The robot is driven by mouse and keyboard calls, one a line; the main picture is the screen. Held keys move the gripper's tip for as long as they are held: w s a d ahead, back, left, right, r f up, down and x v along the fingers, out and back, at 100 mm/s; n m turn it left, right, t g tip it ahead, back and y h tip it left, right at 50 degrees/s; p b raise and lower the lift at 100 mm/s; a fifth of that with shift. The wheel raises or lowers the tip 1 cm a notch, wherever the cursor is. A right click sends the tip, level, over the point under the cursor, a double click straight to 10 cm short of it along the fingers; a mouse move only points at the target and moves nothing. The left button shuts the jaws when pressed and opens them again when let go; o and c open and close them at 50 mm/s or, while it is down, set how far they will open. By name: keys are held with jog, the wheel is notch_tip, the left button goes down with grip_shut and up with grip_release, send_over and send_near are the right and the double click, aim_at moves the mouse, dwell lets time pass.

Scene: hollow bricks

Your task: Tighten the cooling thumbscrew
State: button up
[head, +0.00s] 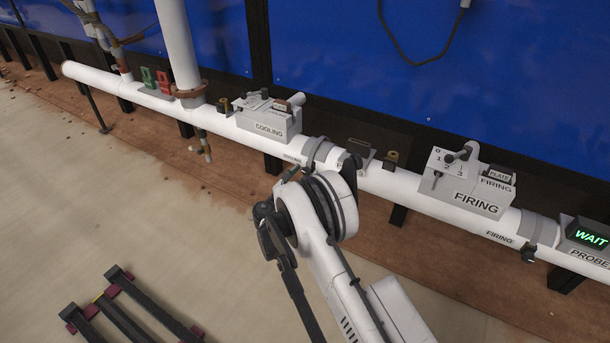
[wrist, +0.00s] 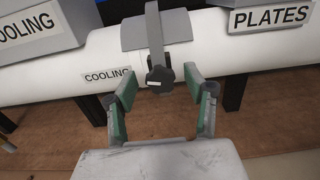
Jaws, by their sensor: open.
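The cooling thumbscrew (wrist: 159,80) is a dark knob with a small white mark, hanging at the lower end of a grey clamp band (wrist: 154,35) around the white pipe. A "COOLING" label (wrist: 105,75) is on the pipe just left of it. My gripper (wrist: 163,76) is open, its green-padded fingertips on either side of the knob in the wrist view, with visible gaps. I cannot tell whether the tips are level with the knob in depth. In the head view the clamp band (head: 318,151) shows beyond my arm, which hides the knob.
The grey COOLING box (head: 268,122) stands on the pipe (head: 395,185) left of the clamp. The FIRING box (head: 467,187) and a "WAIT" display (head: 588,236) are to the right. A PLATES sign (wrist: 271,16) is close on the right. Dark bars (head: 130,312) lie on the floor.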

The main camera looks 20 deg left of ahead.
jog(key=shift+w, duration=0.25)
jog(key=c, duration=1.1)
jog(key=shift+c, duration=0.2)
